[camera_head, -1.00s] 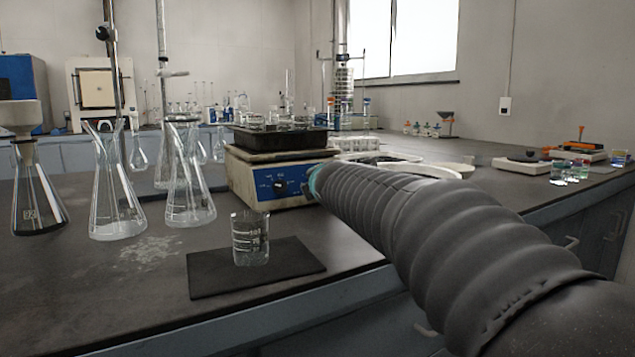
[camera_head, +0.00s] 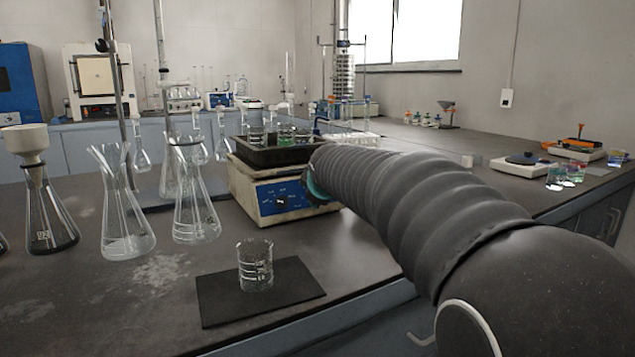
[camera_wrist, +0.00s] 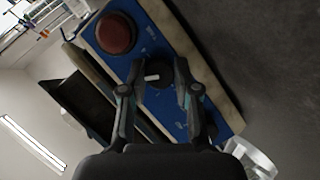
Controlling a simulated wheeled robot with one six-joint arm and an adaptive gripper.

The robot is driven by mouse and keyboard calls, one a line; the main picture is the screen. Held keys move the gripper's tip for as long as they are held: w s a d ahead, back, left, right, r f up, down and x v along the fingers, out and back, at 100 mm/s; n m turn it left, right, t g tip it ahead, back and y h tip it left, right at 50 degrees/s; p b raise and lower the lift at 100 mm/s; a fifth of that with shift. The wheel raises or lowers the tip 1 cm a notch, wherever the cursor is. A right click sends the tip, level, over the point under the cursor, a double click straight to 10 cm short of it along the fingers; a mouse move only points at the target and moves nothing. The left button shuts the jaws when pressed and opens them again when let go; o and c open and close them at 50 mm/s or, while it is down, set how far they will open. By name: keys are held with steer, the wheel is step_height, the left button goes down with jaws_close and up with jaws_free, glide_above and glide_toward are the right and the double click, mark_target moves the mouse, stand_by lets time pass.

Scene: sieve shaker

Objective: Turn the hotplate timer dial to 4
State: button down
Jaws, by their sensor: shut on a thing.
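The hotplate (camera_head: 256,203) is a cream box with a blue front panel, standing on the dark bench in the head view. Its black timer dial (camera_wrist: 158,76) with a white pointer mark shows in the wrist view, between my fingertips. My gripper (camera_wrist: 160,70) is shut on the dial, one finger on each side. The panel's scale marks are too small to read, so I cannot tell which number the dial points at. In the head view my arm hides the panel's right part and much of my gripper.
A round red knob (camera_wrist: 115,33) sits on the same panel, clear of my fingers. A black tray (camera_head: 272,153) with glassware stands on the hotplate. A beaker (camera_head: 255,268) on a dark mat (camera_head: 218,311) and several flasks stand nearby on the bench.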

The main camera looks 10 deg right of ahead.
steer(key=shift+w+r+m+g+y+p, duration=0.1)
steer(key=shift+r+m+g+y+p, duration=0.15)
steer(key=shift+m, duration=0.35)
steer(key=shift+m+g+y+p, duration=0.15)
steer(key=shift+m+p, duration=0.2)
steer(key=shift+m, duration=0.25)
steer(key=shift+d+m+g+y, duration=0.1)
steer(key=shift+m+g+y, duration=0.25)
steer(key=shift+m, duration=0.75)
steer(key=m+g+y, duration=0.1)
steer(key=m, duration=0.2)
steer(key=shift+d+y, duration=0.1)
steer(key=shift+y, duration=0.15)
steer(key=shift+f+m+y, duration=0.1)
steer(key=shift+m+y, duration=0.3)
steer(key=shift+m, duration=0.7)
steer(key=c, duration=0.9)
jaws_free()
steer(key=shift+g, duration=0.25)
steer(key=shift+o, duration=0.2)
